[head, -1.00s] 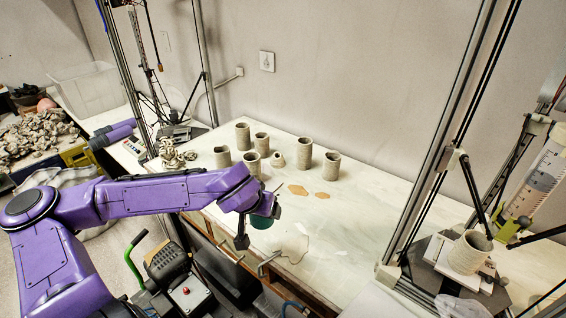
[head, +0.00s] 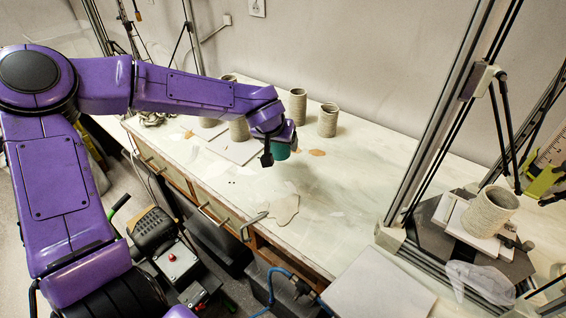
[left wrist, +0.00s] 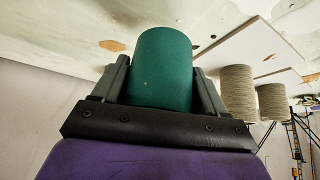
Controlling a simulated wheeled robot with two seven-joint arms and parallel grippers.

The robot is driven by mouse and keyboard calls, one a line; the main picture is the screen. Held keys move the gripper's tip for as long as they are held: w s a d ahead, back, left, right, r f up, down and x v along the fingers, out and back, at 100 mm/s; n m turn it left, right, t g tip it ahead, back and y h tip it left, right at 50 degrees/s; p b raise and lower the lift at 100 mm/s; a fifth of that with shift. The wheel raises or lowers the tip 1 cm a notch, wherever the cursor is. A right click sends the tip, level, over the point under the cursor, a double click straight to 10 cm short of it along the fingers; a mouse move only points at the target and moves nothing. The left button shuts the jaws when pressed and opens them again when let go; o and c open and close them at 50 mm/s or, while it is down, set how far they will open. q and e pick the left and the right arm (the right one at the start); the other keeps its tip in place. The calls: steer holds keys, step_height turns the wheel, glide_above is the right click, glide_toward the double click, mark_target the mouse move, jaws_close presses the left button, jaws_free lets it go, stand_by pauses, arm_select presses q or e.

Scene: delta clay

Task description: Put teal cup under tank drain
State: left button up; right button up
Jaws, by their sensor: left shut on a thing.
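The teal cup (head: 281,151) is held in my left gripper (head: 277,150), above the worktable in the head view. In the left wrist view the cup (left wrist: 162,68) sits between the two fingers, which press on its sides. Most of the cup is hidden by the gripper in the head view. No tank drain can be made out for certain. At the right stands a printer frame with a graduated clear tube (head: 554,146) at the picture's edge. My right gripper is not in view.
Several ribbed clay cylinders, one of them here (head: 328,120), stand at the back of the table (head: 345,185). Another clay cylinder (head: 490,212) stands on the printer's plate at the right. A vertical metal post (head: 440,115) rises between. The table's middle is mostly clear.

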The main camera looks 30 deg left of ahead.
arm_select(q)
steer(key=shift+x, duration=1.15)
steer(key=f, duration=0.2)
steer(key=w+f, duration=0.1)
steer(key=shift+a+f+b, duration=0.2)
steer(key=shift+f+b, duration=0.15)
steer(key=shift+f, duration=0.05)
steer(key=shift+s, duration=0.1)
steer(key=o, duration=1)
steer(key=shift+f, duration=0.1)
steer(key=shift+o, duration=0.2)
